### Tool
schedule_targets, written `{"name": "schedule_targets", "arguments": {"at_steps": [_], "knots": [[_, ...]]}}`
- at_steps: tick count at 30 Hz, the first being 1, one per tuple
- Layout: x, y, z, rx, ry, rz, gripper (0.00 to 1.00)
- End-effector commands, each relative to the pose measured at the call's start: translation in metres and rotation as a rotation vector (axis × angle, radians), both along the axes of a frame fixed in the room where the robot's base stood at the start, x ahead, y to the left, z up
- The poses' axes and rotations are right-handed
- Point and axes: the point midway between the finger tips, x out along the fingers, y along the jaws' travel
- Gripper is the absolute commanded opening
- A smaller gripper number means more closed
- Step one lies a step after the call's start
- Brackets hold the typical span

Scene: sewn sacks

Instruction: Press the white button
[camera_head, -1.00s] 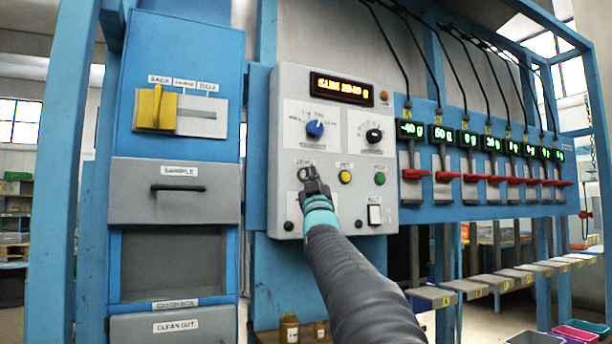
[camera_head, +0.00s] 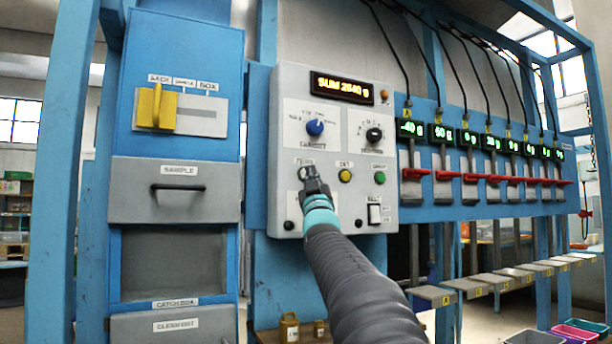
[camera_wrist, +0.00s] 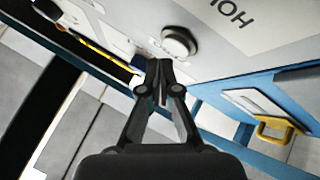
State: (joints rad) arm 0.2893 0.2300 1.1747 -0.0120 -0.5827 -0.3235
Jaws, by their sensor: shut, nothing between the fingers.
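A pale, round button with a dark rim, the white button (camera_wrist: 180,42), shows in the wrist view on the light grey panel. My gripper (camera_wrist: 159,68) is shut and empty, its fingertips just below and left of the button in that view. Whether they touch it I cannot tell. In the head view my gripper (camera_head: 308,176) is at the lower left of the grey control panel (camera_head: 287,130), below a small label, and largely hides the button.
The panel also holds a blue knob (camera_head: 315,127), a black knob (camera_head: 374,135), a yellow button (camera_head: 345,175), a green button (camera_head: 380,178) and a rocker switch (camera_head: 375,214). A yellow handle (camera_head: 157,107) is at left. Red levers (camera_head: 416,174) line the right.

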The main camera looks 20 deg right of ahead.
Motion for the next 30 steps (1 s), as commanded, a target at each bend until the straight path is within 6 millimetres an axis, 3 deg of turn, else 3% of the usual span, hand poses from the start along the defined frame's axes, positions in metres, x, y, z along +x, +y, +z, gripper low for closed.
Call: {"name": "schedule_targets", "arguments": {"at_steps": [30], "knots": [[0.011, 0.0, 0.0, 0.0, 0.0, 0.0, 0.0]]}}
